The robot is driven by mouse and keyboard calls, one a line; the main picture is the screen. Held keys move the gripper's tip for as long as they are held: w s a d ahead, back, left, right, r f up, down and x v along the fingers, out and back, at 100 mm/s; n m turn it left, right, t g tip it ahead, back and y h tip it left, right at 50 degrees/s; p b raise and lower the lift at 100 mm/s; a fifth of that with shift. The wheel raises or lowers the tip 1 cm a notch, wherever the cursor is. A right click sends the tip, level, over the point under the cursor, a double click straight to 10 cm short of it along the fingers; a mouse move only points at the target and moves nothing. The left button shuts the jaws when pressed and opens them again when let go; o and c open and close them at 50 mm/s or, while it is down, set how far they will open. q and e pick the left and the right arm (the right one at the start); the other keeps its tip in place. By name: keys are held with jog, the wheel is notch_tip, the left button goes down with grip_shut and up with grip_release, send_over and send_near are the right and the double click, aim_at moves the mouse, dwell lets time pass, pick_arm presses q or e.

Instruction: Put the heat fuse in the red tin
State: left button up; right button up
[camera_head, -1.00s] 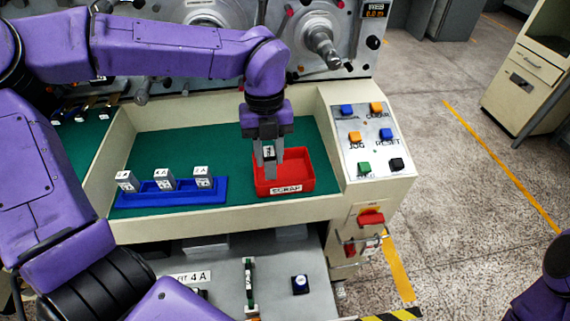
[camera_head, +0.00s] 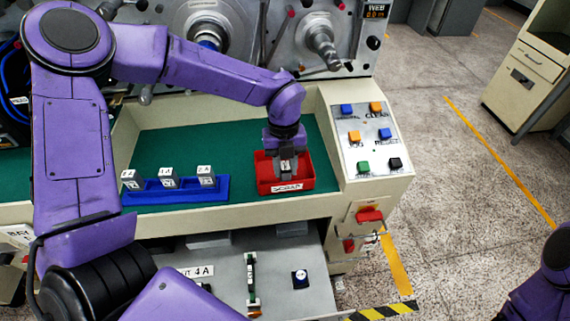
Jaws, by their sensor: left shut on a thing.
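My left gripper (camera_head: 286,174) points down over the red tin (camera_head: 307,181), with its fingertips inside the rim. It is shut on a small grey fuse with a white label (camera_head: 286,166). The fuse is partly hidden by the fingers, and its lettering cannot be read. I cannot tell whether it touches the tin's floor. The red tin has a white label reading SCRAP on its front and sits at the right end of the green tray surface. My right gripper is out of view; only part of my right arm shows at the lower right.
A blue rack (camera_head: 180,191) with similar grey fuses stands left of the tin. A button panel (camera_head: 366,137) is to the right. The green surface (camera_head: 160,146) behind the rack is clear.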

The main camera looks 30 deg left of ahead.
pick_arm(q)
jog(key=o, duration=1)
jog(key=shift+f, duration=0.2)
jog(key=shift+o, duration=0.2)
jog(key=shift+r, duration=0.4)
notch_tip(320, 180, up, 12)
jog(key=w+a+b, duration=0.1)
jog(key=b, duration=0.1)
jog(key=shift+w+f+b, duration=0.2)
jog(key=shift+w+b, duration=0.05)
jog(key=shift+b, duration=0.05)
